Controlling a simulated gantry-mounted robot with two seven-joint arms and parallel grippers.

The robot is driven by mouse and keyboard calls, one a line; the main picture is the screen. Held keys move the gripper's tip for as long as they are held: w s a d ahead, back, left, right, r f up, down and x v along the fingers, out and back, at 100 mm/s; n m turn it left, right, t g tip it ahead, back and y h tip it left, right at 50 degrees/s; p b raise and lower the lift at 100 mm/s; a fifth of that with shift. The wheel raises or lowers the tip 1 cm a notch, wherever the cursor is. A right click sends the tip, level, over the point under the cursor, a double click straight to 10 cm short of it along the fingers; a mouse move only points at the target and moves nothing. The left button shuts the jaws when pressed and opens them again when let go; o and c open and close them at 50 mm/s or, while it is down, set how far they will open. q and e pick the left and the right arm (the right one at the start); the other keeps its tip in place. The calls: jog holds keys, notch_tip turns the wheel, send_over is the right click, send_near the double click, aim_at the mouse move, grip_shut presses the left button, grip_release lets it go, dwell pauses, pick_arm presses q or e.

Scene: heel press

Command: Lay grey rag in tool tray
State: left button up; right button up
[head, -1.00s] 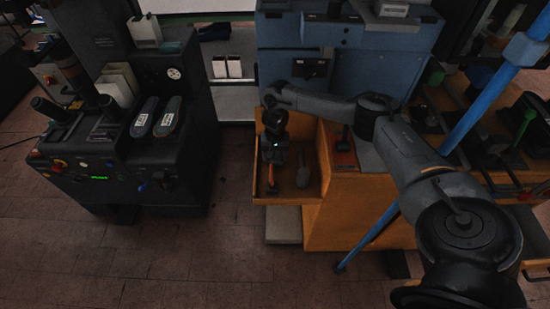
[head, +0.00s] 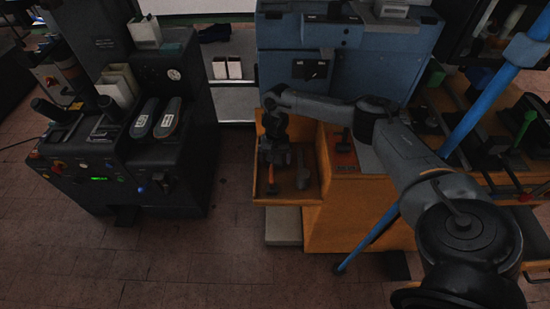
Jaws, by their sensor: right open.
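The orange tool tray (head: 286,197) stands open in the middle of the head view. My right arm reaches in from the right, and its dark right gripper (head: 277,164) is over the left part of the tray. The gripper is open; its fingertips are small and dark here. A tool with an orange handle (head: 271,186) shows just below the gripper. A grey elongated thing (head: 302,177) lies in the tray to the right of it; I cannot tell whether it is cloth or a tool. No grey rag is clearly seen. My left gripper is out of view.
A black press (head: 170,175) with two dark soles is at the left. A blue pole (head: 490,95) crosses the right side. The floor in front is clear.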

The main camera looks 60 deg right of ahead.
aim_at(275, 161)
notch_tip(275, 161, up, 12)
jog(key=p, duration=0.6)
jog(key=w+a+f+n+t, duration=0.15)
jog(key=a+f+n, duration=0.25)
jog(key=a, duration=0.5)
jog(key=w+a+f+n+t, duration=0.15)
jog(key=a+f+n, duration=0.35)
jog(key=a, duration=0.5)
jog(key=s+a+n+t+y, duration=0.3)
jog(key=a+n, duration=0.2)
jog(key=a, duration=1.4)
jog(key=s+a+r, duration=0.4)
jog(key=s+r, duration=0.1)
jog(key=s, duration=0.1)
jog(key=s+d+r+g+h, duration=0.2)
jog(key=s+d, duration=0.8)
jog(key=s, duration=0.3)
jog(key=shift+s+h, duration=0.35)
jog(key=shift+h, duration=0.05)
